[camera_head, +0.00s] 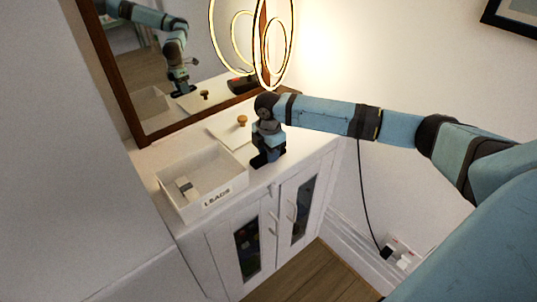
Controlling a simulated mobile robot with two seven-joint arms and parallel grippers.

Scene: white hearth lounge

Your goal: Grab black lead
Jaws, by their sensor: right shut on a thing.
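A white open-topped box labelled LEADS (216,201) stands on the white cabinet. A pale grey and white piece (186,187) lies inside it at the left. My right gripper (267,160) points down just right of the box, close above the cabinet top. It is shut on a dark thing that appears to be the black lead; its shape merges with the dark fingers, so its outline is unclear. My left gripper is not in view.
A white lid with a wooden knob (242,121) lies behind the box. A ring-shaped lamp (273,88) and a wood-framed mirror (136,126) stand at the back. A black cord (364,200) runs down the wall to a socket (400,251).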

